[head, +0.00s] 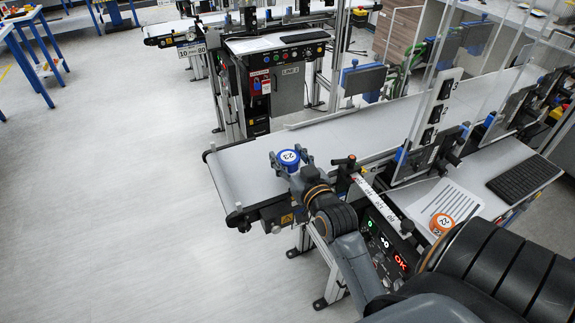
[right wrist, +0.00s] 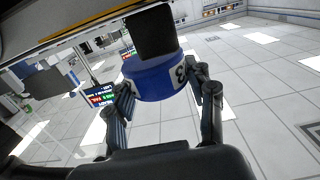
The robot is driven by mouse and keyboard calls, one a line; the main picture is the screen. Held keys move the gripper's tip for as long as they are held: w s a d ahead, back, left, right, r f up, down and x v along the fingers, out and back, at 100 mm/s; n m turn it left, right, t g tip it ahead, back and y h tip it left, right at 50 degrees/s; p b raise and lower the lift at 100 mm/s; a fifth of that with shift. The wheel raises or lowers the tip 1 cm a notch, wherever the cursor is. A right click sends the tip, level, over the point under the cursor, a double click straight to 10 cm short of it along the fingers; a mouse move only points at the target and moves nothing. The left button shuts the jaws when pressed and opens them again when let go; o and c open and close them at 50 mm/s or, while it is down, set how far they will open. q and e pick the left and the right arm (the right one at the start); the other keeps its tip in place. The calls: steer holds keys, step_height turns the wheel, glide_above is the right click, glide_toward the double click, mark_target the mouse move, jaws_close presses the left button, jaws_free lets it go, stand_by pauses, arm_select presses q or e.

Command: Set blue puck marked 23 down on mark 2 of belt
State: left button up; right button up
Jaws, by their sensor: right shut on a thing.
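The blue puck marked 23 (head: 289,157) has a white top and shows in the head view at the near left end of the belt (head: 236,168). My right gripper (head: 291,164) is shut on it. In the right wrist view the puck (right wrist: 158,80) sits between the two fingers of the right gripper (right wrist: 160,90), its white label partly showing. I cannot tell whether the puck touches the belt or hangs just above it. A white strip with small print (head: 380,203) runs along the near side; I cannot make out mark 2. My left gripper is not in view.
An orange puck marked 22 (head: 441,223) lies on the side shelf by a printed sheet (head: 452,203) and a keyboard (head: 523,183). Clear posts and brackets (head: 437,110) stand along the belt. Its left end is clear.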

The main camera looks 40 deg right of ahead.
mark_target(288, 167)
steer(key=shift+w+f+p, duration=0.15)
steer(key=shift+f+p, duration=0.3)
steer(key=shift+f, duration=1.35)
steer(key=shift+f, duration=0.15)
steer(key=o, duration=1.2)
